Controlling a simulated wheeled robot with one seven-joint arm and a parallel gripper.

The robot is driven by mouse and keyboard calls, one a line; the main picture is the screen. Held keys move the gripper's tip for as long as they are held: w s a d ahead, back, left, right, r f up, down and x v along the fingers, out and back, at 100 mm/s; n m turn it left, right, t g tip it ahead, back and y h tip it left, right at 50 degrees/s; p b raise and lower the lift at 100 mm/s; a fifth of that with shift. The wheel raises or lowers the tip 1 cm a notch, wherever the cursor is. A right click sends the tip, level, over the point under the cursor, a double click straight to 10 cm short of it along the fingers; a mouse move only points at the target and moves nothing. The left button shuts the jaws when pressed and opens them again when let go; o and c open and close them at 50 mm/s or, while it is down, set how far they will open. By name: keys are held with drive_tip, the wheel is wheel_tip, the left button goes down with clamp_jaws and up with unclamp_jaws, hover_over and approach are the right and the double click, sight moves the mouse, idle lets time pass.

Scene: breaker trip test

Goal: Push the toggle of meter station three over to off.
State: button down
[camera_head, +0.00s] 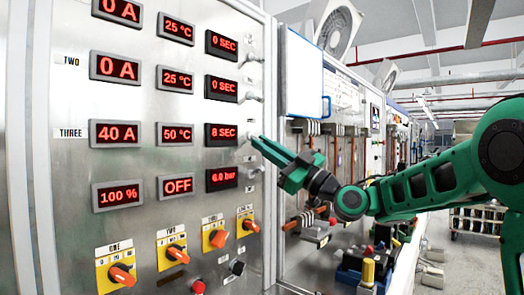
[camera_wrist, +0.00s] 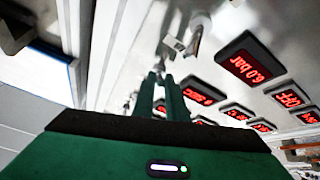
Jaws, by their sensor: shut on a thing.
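The meter panel (camera_head: 75,170) is a grey metal face with red-lit displays in labelled rows. The row marked THREE (camera_head: 71,133) reads 40 A, 50 °C and 8 SEC. My gripper (camera_head: 257,141) reaches in from the right, its fingertips at the right end of this row, beside the 8 SEC display (camera_head: 221,134). In the wrist view my gripper's fingers (camera_wrist: 160,76) are close together against the panel. They are shut on the station three toggle, which they mostly hide. I cannot tell which way it is tilted.
Another small toggle (camera_head: 253,172) sits just below, beside the 6.0 bar display (camera_head: 221,178). The row TWO toggle (camera_head: 253,96) is just above. Orange rotary knobs (camera_head: 122,275) line the lower panel. A cluttered bench with a red-and-yellow device (camera_head: 368,270) stands at right.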

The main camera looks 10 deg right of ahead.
drive_tip(key=shift+w+d+f, duration=0.1)
drive_tip(key=shift+w+d, duration=0.05)
drive_tip(key=shift+d, duration=0.05)
drive_tip(key=c, duration=1.9)
unclamp_jaws()
drive_tip(key=shift+o, duration=0.5)
drive_tip(key=shift+a, duration=0.1)
drive_tip(key=shift+v, duration=2)
drive_tip(key=shift+s+d+f, duration=0.35)
drive_tip(key=shift+s+d, duration=0.05)
drive_tip(key=shift+d, duration=0.1)
